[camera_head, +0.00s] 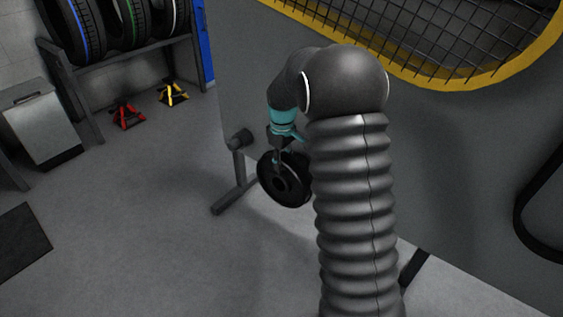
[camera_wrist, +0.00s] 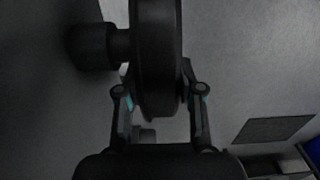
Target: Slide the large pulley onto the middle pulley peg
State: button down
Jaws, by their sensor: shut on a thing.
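The large pulley is a dark, thick disc with a central hole. In the head view the large pulley (camera_head: 297,190) hangs below my wrist, upright, its holed face turned partly toward the camera. My gripper (camera_head: 277,157) is shut on its rim from above. In the wrist view the large pulley (camera_wrist: 157,60) stands edge-on between the two fingers of my gripper (camera_wrist: 158,85). A dark round cylinder with a narrower neck (camera_wrist: 92,46) lies just left of the pulley there; I cannot tell whether they touch. The middle pulley peg cannot be made out for certain.
A dark stand with a round end (camera_head: 240,140) is left of the pulley, by the large grey panel (camera_head: 450,150). A tyre rack (camera_head: 130,62), a red jack stand (camera_head: 127,115), a yellow one (camera_head: 173,93) and a grey cabinet (camera_head: 42,120) are at left.

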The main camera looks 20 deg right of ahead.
jog(key=shift+w+d+r, duration=0.1)
jog(key=shift+w+d, duration=0.15)
jog(key=shift+d, duration=0.1)
dwell(0.3)
jog(key=shift+w+d+p, duration=0.45)
jog(key=shift+d, duration=0.15)
jog(key=shift+w+d, duration=0.15)
jog(key=shift+d, duration=0.05)
dwell(0.5)
jog(key=shift+w+d+p, duration=0.4)
jog(key=shift+d+p, duration=0.05)
jog(key=shift+d, duration=0.15)
jog(key=shift+w+d, duration=0.25)
jog(key=shift+d, duration=0.05)
dwell(0.7)
jog(key=c, duration=0.6)
grip_release()
jog(key=shift+d+f, duration=0.1)
jog(key=shift+f, duration=0.1)
jog(key=shift+c, duration=0.2)
jog(key=o, duration=0.3)
jog(key=shift+s+f, duration=0.1)
